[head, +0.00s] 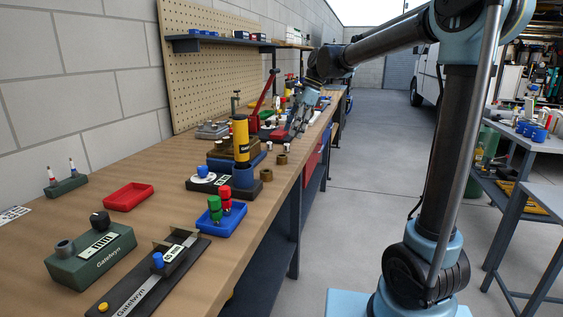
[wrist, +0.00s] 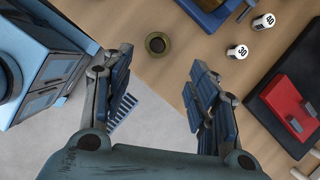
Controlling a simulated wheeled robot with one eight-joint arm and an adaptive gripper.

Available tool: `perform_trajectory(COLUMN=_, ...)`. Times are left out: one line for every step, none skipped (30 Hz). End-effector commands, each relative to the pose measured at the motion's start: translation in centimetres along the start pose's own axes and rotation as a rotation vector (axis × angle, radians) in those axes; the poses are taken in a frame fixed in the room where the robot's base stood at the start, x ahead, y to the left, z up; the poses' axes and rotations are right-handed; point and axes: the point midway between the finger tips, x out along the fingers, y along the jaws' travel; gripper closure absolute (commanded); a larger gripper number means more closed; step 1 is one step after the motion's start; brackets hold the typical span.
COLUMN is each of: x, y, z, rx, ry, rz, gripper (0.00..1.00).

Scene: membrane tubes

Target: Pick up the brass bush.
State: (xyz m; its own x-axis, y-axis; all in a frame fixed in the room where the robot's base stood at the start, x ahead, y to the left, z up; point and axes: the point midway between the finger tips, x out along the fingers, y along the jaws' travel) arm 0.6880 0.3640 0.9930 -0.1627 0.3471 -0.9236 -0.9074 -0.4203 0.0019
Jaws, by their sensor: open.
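The brass bush (wrist: 157,43) is a short, dark-gold ring with an open bore, standing on the wooden bench top in the wrist view. It lies ahead of my gripper (wrist: 158,62), roughly in line with the gap between the fingers. My gripper is open and empty, its blue-padded fingers wide apart. In the head view my gripper (head: 303,118) hangs over the far part of the bench. Two small brown cylinders (head: 282,159) (head: 267,175) stand near the bench edge there. I cannot tell which one is the ring in the wrist view.
Two white numbered cylinders (wrist: 238,51) (wrist: 263,21) stand right of the bush. A dark block with a red part (wrist: 297,103) lies farther right. The bench edge and floor (wrist: 150,135) lie below the fingers.

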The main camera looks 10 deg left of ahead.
Motion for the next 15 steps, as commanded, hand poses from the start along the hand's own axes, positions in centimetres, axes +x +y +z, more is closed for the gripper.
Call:
perform_trajectory(x=1.0, y=0.0, z=0.0, rx=-0.002, ry=0.000, rz=0.001, gripper=0.46)
perform_trajectory(x=1.5, y=0.0, z=0.0, rx=-0.002, ry=0.000, rz=0.001, gripper=0.46)
perform_trajectory(x=2.2, y=0.0, z=0.0, rx=-0.002, ry=0.000, rz=0.000, gripper=0.46)
perform_trajectory(x=2.6, y=0.0, z=0.0, rx=-0.002, ry=0.000, rz=0.000, gripper=0.46)
perform_trajectory(x=3.1, y=0.0, z=0.0, rx=-0.002, ry=0.000, rz=0.000, gripper=0.46)
perform_trajectory(x=3.6, y=0.0, z=0.0, rx=-0.002, ry=0.000, rz=0.000, gripper=0.46)
perform_trajectory(x=4.0, y=0.0, z=0.0, rx=-0.002, ry=0.000, rz=-0.001, gripper=0.46)
perform_trajectory(x=4.3, y=0.0, z=0.0, rx=-0.002, ry=0.000, rz=-0.001, gripper=0.46)
perform_trajectory(x=4.7, y=0.0, z=0.0, rx=-0.001, ry=0.000, rz=-0.001, gripper=0.46)
perform_trajectory(x=4.9, y=0.0, z=0.0, rx=-0.001, ry=0.000, rz=-0.001, gripper=0.46)
perform_trajectory(x=5.0, y=0.0, z=0.0, rx=-0.001, ry=0.000, rz=-0.001, gripper=0.46)
perform_trajectory(x=5.2, y=0.0, z=0.0, rx=-0.001, ry=0.000, rz=-0.001, gripper=0.46)
perform_trajectory(x=5.3, y=0.0, z=0.0, rx=-0.001, ry=0.000, rz=-0.001, gripper=0.46)
perform_trajectory(x=5.4, y=0.0, z=0.0, rx=-0.001, ry=0.000, rz=-0.001, gripper=0.46)
perform_trajectory(x=5.7, y=0.0, z=0.0, rx=-0.001, ry=0.000, rz=-0.001, gripper=0.46)
